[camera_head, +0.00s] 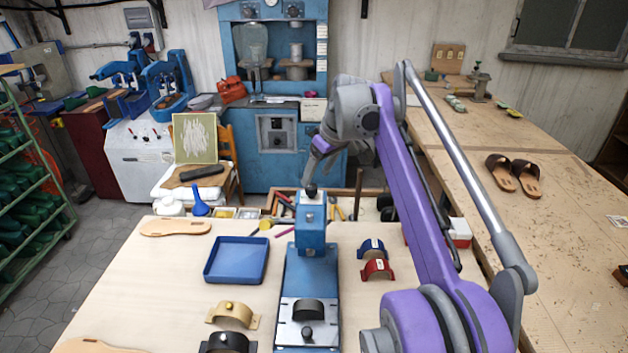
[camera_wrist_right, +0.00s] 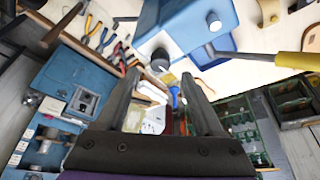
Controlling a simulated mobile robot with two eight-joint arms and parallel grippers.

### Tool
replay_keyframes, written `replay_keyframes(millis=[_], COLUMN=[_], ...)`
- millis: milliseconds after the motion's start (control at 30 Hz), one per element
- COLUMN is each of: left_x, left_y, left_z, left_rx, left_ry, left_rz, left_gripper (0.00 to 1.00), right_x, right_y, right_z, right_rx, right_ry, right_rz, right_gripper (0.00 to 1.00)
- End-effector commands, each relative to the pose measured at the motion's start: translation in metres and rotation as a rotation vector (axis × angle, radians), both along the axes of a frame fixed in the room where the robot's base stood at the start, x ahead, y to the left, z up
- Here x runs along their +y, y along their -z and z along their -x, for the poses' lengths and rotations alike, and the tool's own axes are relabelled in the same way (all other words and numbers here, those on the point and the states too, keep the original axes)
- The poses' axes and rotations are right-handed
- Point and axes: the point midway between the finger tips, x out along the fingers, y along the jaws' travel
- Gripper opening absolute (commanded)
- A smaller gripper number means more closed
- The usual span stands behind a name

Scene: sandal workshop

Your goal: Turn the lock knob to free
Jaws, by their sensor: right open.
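A blue press (camera_head: 312,262) stands in the middle of the pale workbench. A black knob (camera_head: 311,190) sits at the top of its blue head; in the right wrist view the knob (camera_wrist_right: 160,60) shows just beyond and between my fingertips. Another black knob (camera_head: 306,334) is on the metal plate at the press's front. No label shows which one is the lock knob. My right gripper (camera_head: 311,176) reaches down behind the press head, close to the upper knob. In the wrist view its two fingers (camera_wrist_right: 156,82) are apart, with nothing held. My left gripper is out of view.
A yellow-handled lever (camera_wrist_right: 292,60) sticks out from the press. A blue tray (camera_head: 237,260) lies left of it; red (camera_head: 377,270) and blue (camera_head: 371,248) curved pieces lie right. Hand tools (camera_wrist_right: 100,38) lie in a rack behind. My right arm covers the bench's right side.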

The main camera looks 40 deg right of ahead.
Motion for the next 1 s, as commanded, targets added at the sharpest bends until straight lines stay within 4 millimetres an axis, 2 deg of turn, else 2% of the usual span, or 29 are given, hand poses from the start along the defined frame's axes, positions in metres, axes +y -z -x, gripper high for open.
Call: replay_keyframes(millis=[33,100,333,500,1000], left_x=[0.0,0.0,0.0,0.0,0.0], left_y=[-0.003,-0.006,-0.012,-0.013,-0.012], left_z=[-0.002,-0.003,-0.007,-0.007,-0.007], left_rx=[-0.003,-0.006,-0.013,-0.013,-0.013], left_ry=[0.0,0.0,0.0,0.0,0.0], left_rz=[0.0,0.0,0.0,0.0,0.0], left_gripper=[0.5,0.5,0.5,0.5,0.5], right_x=[-0.001,-0.001,-0.002,-0.003,-0.002], right_y=[-0.013,-0.026,-0.056,-0.062,-0.062], right_z=[0.004,0.009,0.022,0.025,0.025], right_rx=[-0.002,-0.002,-0.001,0.0,0.0], right_ry=[0.001,0.001,0.0,-0.001,-0.001], right_rz=[0.0,0.0,-0.001,-0.001,0.0], right_gripper=[0.69,0.69,0.69,0.69,0.69])
